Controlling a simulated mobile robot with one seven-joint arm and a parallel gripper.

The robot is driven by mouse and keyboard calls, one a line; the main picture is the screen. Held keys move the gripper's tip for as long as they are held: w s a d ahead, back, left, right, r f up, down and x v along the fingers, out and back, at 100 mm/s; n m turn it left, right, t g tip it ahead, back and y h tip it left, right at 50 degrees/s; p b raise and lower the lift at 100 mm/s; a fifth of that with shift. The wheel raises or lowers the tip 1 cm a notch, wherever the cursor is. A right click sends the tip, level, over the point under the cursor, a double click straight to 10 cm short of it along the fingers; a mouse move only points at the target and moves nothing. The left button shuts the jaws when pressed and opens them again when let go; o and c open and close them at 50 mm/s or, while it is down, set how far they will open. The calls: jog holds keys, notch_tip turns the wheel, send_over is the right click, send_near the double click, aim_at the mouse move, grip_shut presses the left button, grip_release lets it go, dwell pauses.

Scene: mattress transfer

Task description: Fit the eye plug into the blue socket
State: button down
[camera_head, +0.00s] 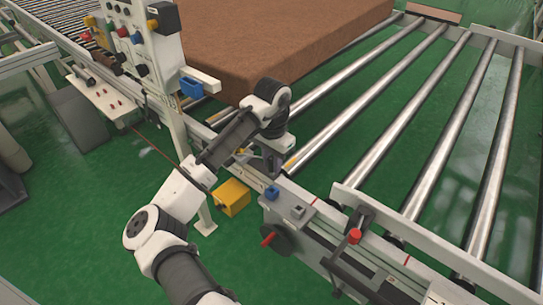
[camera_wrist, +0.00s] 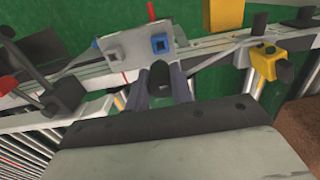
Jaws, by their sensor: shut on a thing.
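The blue socket (camera_head: 271,193) is a small square block on a grey plate (camera_head: 289,205) at the near side of the conveyor frame. In the wrist view the blue socket (camera_wrist: 158,43) has a dark opening and lies just beyond my fingertips. My gripper (camera_head: 270,167) is above the frame rail, a little behind the socket in the head view. In the wrist view my gripper (camera_wrist: 161,84) is shut on a dark rounded piece, seemingly the eye plug (camera_wrist: 160,80). The plug is apart from the socket. Its far end is hard to make out.
A second small block (camera_head: 297,211) sits on the plate beside the socket. A yellow box (camera_head: 232,197) is left of the plate, a red-knobbed lever (camera_head: 355,236) right. A brown mattress (camera_head: 290,45) lies on the rollers behind my arm. A control panel (camera_head: 145,40) stands left.

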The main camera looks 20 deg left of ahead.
aim_at(272, 174)
dwell(0.4)
jog(key=shift+f+b, duration=1.35)
jog(key=shift+f, duration=1.55)
jog(key=shift+p, duration=0.7)
jog(key=shift+f+b, duration=0.85)
jog(key=shift+f, duration=0.75)
jog(key=c, duration=1.1)
grip_release()
jog(key=shift+c, duration=0.2)
jog(key=shift+r, duration=0.1)
